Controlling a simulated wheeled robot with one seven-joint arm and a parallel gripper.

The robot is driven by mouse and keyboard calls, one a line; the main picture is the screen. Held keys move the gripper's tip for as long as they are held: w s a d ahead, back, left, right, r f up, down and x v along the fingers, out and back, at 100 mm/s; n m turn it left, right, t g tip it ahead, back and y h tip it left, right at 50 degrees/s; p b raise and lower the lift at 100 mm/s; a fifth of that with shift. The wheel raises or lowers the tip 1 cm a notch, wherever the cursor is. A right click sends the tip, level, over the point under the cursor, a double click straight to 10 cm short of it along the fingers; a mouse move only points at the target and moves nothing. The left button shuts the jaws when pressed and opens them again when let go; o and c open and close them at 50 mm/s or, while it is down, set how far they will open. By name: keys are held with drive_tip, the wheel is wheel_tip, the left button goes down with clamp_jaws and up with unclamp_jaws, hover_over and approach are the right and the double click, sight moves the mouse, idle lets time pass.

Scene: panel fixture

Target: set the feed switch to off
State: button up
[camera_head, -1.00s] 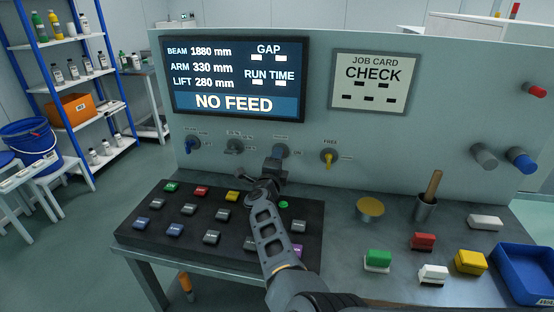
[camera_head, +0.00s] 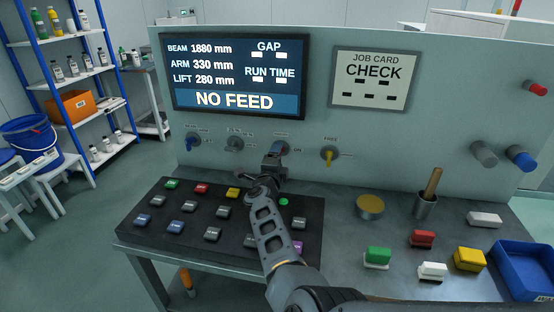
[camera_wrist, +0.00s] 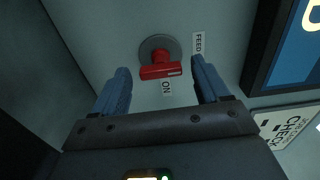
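In the wrist view the feed switch (camera_wrist: 160,68) is a red bar handle on a round grey base, on the panel. A FEED label (camera_wrist: 198,43) is to its right and an ON label (camera_wrist: 166,88) below it. The bar lies sideways in that view, with a pale mark near its right end. My gripper (camera_wrist: 160,65) is open, its two blue fingers apart on either side of the switch in the picture, with no visible contact. In the head view my gripper (camera_head: 276,153) is in front of the panel and hides the switch.
A blue knob (camera_head: 193,142), a grey knob (camera_head: 234,144) and a yellow knob (camera_head: 329,154) flank the gripper on the panel. The screen (camera_head: 235,75) reads NO FEED. A dark key board (camera_head: 180,212) lies below. A brass disc (camera_head: 370,206) and a cup (camera_head: 425,206) stand right.

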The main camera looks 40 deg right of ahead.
drive_tip(key=shift+p+v, duration=1)
drive_tip(key=shift+v, duration=2.9)
drive_tip(key=shift+a, duration=0.1)
